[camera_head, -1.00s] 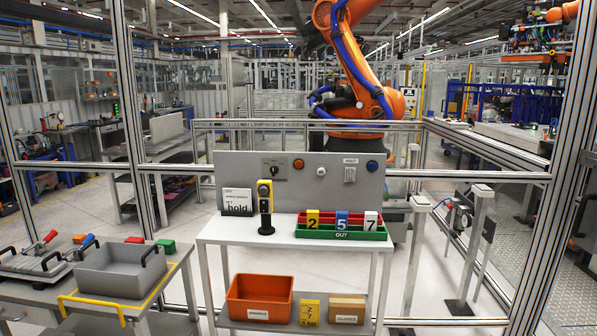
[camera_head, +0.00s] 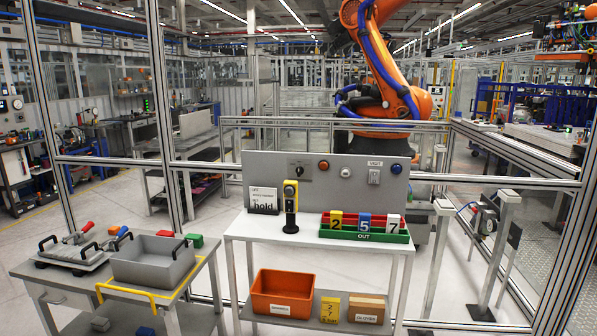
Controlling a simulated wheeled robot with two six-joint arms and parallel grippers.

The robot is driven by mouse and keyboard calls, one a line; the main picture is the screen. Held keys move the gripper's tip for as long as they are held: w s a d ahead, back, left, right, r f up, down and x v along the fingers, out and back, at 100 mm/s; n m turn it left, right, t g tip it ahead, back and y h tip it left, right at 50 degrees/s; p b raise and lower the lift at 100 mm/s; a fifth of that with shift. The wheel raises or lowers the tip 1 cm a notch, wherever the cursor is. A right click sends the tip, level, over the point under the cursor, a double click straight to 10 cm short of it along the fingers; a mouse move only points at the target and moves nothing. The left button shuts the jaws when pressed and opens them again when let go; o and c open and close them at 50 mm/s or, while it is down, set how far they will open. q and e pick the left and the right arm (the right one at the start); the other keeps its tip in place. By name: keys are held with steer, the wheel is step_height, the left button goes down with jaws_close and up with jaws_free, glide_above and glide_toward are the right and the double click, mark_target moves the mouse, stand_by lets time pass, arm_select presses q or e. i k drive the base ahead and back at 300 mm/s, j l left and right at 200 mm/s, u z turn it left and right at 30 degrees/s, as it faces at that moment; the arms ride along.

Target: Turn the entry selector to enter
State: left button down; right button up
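The grey control panel (camera_head: 340,190) stands upright at the back of the white table. The entry selector appears to be the small dark rotary switch (camera_head: 295,171) on a light plate at the panel's upper left; its pointer position is too small to read. To its right are an orange-red button (camera_head: 324,165), a white knob or button (camera_head: 348,168), a light labelled plate (camera_head: 374,177) and a blue button (camera_head: 396,168). Neither of my grippers is in view.
An orange bin (camera_head: 283,293) sits on the lower shelf. A grey cart (camera_head: 60,288) stands left. Metal fencing is behind.

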mark_target(300, 170)
steer(key=z, duration=0.15)
steer(key=i+j+z, duration=0.2)
steer(key=i+z, duration=0.3)
steer(key=i+j+z, duration=0.25)
steer(key=z, duration=0.25)
